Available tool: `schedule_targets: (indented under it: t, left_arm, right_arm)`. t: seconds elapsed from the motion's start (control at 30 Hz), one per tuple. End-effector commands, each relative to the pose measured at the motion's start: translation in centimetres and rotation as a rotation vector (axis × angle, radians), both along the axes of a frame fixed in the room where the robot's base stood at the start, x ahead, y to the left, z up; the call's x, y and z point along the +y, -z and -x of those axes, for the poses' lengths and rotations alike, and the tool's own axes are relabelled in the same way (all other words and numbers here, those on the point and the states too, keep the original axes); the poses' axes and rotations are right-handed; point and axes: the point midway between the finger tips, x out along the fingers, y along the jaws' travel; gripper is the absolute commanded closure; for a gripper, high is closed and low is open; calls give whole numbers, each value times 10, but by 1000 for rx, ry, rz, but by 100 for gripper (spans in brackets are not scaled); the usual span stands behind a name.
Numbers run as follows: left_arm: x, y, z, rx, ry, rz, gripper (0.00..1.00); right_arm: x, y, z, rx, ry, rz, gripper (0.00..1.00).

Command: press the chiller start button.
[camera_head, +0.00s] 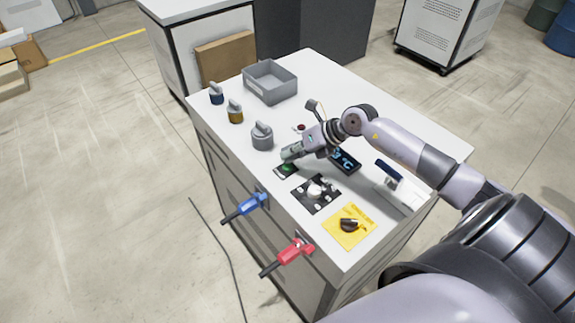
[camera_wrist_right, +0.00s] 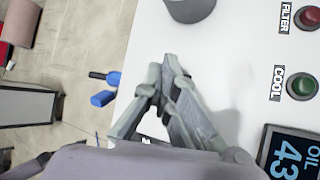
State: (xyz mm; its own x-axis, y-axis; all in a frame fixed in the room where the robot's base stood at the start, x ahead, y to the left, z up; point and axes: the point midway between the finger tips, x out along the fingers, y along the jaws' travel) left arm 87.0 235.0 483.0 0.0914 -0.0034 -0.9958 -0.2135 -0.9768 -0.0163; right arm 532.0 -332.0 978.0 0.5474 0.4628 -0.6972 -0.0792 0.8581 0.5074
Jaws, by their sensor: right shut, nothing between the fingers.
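My right gripper (camera_head: 287,155) is shut and empty, reaching in over the white cabinet top (camera_head: 400,120). In the wrist view its closed fingers (camera_wrist_right: 170,75) are over the top. A green button (camera_wrist_right: 302,86) labelled COOL shows in the wrist view, to the right of the fingers and apart from them. In the head view my gripper seems to hide it. A black plate with a green part (camera_head: 286,170) lies just below the fingertips in the head view; its label is unreadable. I cannot tell which green one is the chiller start. My left gripper is not in view.
A red FILTER button (camera_wrist_right: 309,17) and an OIL display (camera_wrist_right: 292,153) flank the COOL button. Blue (camera_head: 247,206) and red (camera_head: 291,254) handles project in front.

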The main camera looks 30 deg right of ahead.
Motion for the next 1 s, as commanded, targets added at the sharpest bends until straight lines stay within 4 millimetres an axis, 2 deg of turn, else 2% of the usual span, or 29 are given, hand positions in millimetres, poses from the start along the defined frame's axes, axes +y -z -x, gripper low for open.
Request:
schedule_targets:
  t: [0.5, 1.0]
  left_arm:
    - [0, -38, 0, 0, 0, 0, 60]
    - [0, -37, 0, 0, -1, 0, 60]
  right_arm:
    - [0, -49, 0, 0, 0, 1, 100]
    - [0, -49, 0, -1, 1, 0, 100]
